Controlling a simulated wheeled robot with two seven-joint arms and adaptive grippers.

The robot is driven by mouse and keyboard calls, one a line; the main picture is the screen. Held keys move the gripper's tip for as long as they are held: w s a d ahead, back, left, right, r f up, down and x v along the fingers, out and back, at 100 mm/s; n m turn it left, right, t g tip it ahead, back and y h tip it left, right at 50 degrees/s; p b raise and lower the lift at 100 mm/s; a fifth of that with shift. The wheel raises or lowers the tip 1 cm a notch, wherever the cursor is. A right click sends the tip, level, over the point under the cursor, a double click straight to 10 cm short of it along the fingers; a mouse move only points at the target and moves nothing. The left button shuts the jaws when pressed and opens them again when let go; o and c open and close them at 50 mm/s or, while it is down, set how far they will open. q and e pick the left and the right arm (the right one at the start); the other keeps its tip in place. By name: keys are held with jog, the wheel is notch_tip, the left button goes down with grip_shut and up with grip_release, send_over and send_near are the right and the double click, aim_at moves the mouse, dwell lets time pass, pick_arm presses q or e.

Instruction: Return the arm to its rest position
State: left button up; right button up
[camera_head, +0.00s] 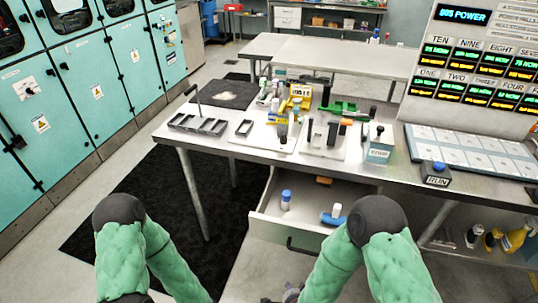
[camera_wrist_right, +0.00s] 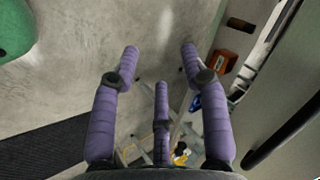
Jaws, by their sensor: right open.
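My right arm (camera_head: 365,250) shows at the bottom of the head view in a green sleeve with a black joint, bent in front of the open drawer. My left arm (camera_head: 125,245) is bent in a similar way at the lower left; its gripper is out of view. In the right wrist view my right gripper (camera_wrist_right: 160,58) has its purple fingers spread apart, with nothing between them. It points over bare grey floor.
The steel table (camera_head: 225,125) bears a dark tray (camera_head: 198,125), module stands and a control panel (camera_head: 470,60). Its drawer (camera_head: 268,215) is open near my right arm and holds a blue-capped bottle (camera_head: 286,199). Teal cabinets (camera_head: 85,75) line the left; a black mat (camera_head: 150,200) lies on the floor.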

jog(key=s+d+f+n+g+y, duration=0.1)
jog(key=s+f+n+g+y, duration=0.2)
jog(key=s+f+n+g, duration=0.4)
jog(key=shift+s+d+f+n+y, duration=0.35)
jog(key=shift+s+d+n+y, duration=0.05)
jog(key=shift+s+n, duration=0.75)
